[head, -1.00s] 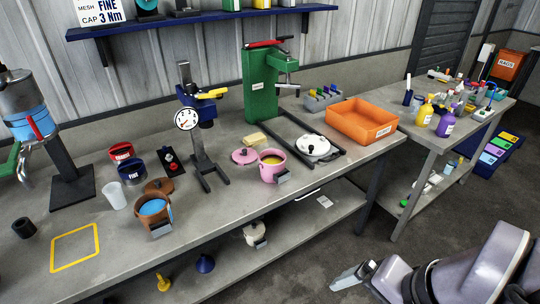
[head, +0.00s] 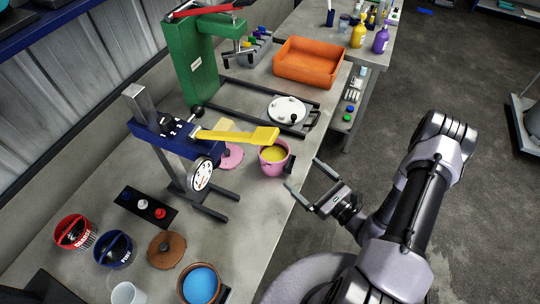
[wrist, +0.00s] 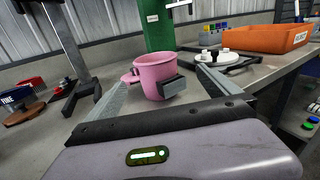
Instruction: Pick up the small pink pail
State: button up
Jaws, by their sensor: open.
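The small pink pail (head: 272,168) stands upright on the grey bench near its front edge, with yellow contents inside. A grey block-like tab is on its near side. It also shows in the wrist view (wrist: 154,72), between my fingers in the picture and ahead of them. A pink lid (head: 231,157) lies left of it in the head view. My gripper (head: 304,178) is open and empty, just right of the pail at the bench edge, with its fingers pointing toward it. The fingers also show in the wrist view (wrist: 160,95). They appear apart from the pail.
A blue press stand with a yellow lever (head: 236,135) and dial (head: 202,174) stands left of the pail, the lever reaching near its top.

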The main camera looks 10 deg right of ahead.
aim_at(288, 172)
jog(key=b+x, duration=0.1)
jog(key=x, duration=0.6)
jog(key=shift+a+f, duration=0.1)
jog(key=shift+a, duration=0.05)
jog(key=x, duration=0.2)
jog(key=b+x, duration=0.1)
jog(key=x, duration=0.2)
jog(key=shift+a, duration=0.5)
jog(key=c, duration=1.8)
